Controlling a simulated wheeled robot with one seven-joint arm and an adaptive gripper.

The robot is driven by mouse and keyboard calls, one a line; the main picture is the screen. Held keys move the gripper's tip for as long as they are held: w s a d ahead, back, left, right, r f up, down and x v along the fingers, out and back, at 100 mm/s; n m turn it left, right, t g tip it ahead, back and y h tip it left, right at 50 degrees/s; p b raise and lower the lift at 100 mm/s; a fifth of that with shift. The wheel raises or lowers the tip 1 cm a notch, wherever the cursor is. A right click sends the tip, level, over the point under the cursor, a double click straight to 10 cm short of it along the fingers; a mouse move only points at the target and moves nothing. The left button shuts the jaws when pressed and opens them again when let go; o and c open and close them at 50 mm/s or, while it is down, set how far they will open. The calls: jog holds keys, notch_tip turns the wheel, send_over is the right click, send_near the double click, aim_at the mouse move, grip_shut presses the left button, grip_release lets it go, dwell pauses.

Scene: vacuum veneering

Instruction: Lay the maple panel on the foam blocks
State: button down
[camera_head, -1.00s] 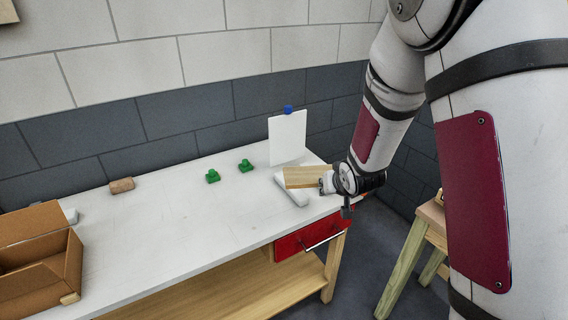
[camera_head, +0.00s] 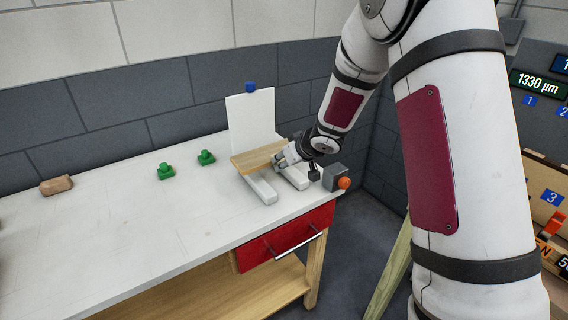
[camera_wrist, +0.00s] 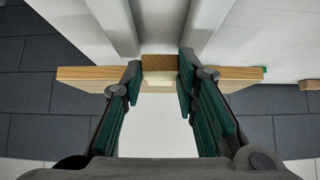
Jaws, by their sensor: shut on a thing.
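The maple panel (camera_head: 255,158) is a thin, pale wooden board at the right end of the white table. Two long white foam blocks (camera_head: 261,189) lie side by side there, and the panel is above them. I cannot tell whether it touches them. My gripper (camera_head: 278,160) is shut on the panel from the right. In the wrist view the panel (camera_wrist: 85,74) runs crosswise, and a small wooden piece shows between the green fingers of my gripper (camera_wrist: 160,78). The foam blocks (camera_wrist: 112,22) stretch away beyond the panel.
A white upright board (camera_head: 250,118) with a blue knob stands behind the panel. A grey box with an orange knob (camera_head: 337,178) sits at the right corner. Two green pieces (camera_head: 206,158) and a tan block (camera_head: 56,185) lie to the left. The table's (camera_head: 110,240) middle is clear.

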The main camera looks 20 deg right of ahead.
jog(key=shift+s, duration=0.1)
notch_tip(320, 180, down, 5)
jog(key=b, duration=0.3)
jog(key=shift+r+b, duration=0.2)
jog(key=shift+b, duration=0.15)
jog(key=shift+s+f+b, duration=0.15)
jog(key=shift+f+b, duration=0.2)
jog(key=shift+f, duration=0.1)
jog(key=shift+d+f, duration=0.1)
dwell(1.1)
jog(key=c, duration=1.2)
grip_release()
jog(key=shift+s, duration=0.1)
jog(key=v, duration=1.2)
